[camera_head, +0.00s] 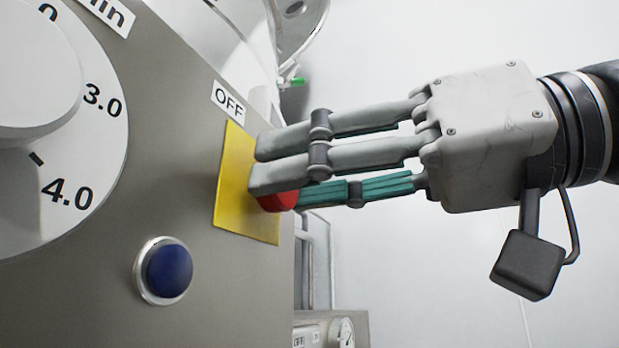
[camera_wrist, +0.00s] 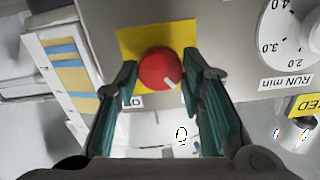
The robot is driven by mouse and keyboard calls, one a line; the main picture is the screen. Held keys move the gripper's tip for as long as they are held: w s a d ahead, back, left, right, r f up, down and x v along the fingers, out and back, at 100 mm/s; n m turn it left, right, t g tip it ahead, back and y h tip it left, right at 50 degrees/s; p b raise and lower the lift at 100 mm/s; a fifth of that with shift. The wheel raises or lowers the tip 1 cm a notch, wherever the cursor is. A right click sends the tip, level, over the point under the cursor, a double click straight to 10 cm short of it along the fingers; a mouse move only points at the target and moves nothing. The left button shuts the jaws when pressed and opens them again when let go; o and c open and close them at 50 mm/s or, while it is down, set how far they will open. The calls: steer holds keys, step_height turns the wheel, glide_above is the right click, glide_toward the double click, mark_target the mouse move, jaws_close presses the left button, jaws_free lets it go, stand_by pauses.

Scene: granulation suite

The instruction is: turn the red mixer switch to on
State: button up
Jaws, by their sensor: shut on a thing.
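The red mixer switch (camera_head: 276,202) sits on a yellow plate (camera_head: 236,190) on the grey panel. In the wrist view the round red knob (camera_wrist: 157,67) faces me, with a white mark pointing to its lower right. An OFF label (camera_head: 228,103) is above the plate in the head view. My gripper (camera_head: 273,180) reaches in from the right and is shut on the switch. In the wrist view its fingers (camera_wrist: 159,80) stand on both sides of the knob. The fingers hide most of the switch in the head view.
A large white dial (camera_head: 60,130) with numbers is at the left of the panel, and a blue button (camera_head: 167,271) is below it. A steel vessel (camera_head: 225,50) is behind the panel. Right of the panel, the space around my arm looks clear.

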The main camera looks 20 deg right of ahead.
steer(key=shift+m, duration=8.1)
steer(key=o, duration=1.1)
steer(key=shift+o, duration=0.2)
steer(key=v, duration=1.2)
